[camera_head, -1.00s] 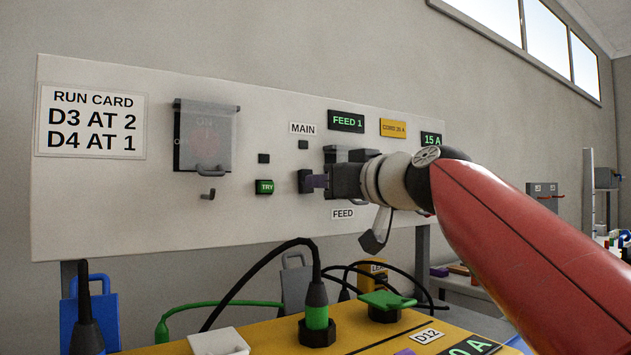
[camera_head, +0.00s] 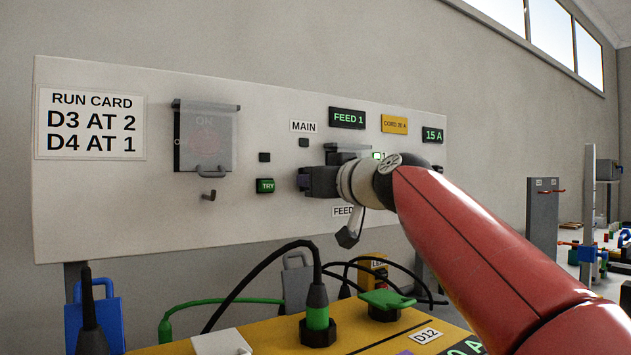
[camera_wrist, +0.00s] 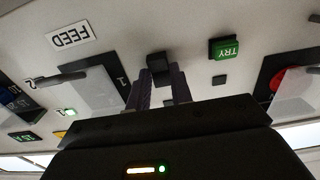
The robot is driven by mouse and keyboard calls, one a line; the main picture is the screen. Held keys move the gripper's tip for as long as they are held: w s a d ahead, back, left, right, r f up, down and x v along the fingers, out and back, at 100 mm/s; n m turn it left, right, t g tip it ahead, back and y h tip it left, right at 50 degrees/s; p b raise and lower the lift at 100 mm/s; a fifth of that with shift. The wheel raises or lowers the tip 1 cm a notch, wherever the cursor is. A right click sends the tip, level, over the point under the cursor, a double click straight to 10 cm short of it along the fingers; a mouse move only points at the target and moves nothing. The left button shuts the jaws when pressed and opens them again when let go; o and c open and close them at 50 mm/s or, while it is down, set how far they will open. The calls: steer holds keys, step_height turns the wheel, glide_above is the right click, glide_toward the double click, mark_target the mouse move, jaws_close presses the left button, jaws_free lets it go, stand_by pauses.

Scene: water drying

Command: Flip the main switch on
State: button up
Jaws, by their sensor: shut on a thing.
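The white panel (camera_head: 100,215) carries a MAIN label (camera_head: 303,127). Below it a black block (camera_head: 303,181), likely the main switch lever, stands out from the panel. My gripper (camera_head: 308,181) reaches in from the right, its body hiding much of this area. In the wrist view, my gripper's purple fingers (camera_wrist: 160,88) are shut on the black block (camera_wrist: 157,62), one on each side. The wrist picture is upside down. The switch's ON or OFF position cannot be told.
A clear cover (camera_head: 205,150) with a handle sits over a red knob at left. A green TRY button (camera_head: 265,186) lies just left of my gripper. The covered feed switch (camera_wrist: 90,90) is close beside my fingers. Cables and a yellow bench (camera_head: 270,335) lie below.

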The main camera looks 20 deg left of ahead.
steer(key=shift+f+b, duration=0.35)
steer(key=shift+b, duration=0.6)
jaws_close()
steer(key=t+y+b, duration=0.2)
steer(key=b, duration=0.5)
steer(key=shift+f, duration=0.15)
steer(key=o, duration=0.9)
jaws_free()
steer(key=b+v, duration=0.4)
steer(key=v, duration=0.3)
steer(key=shift+s+d, duration=0.2)
steer(key=shift+d, duration=0.1)
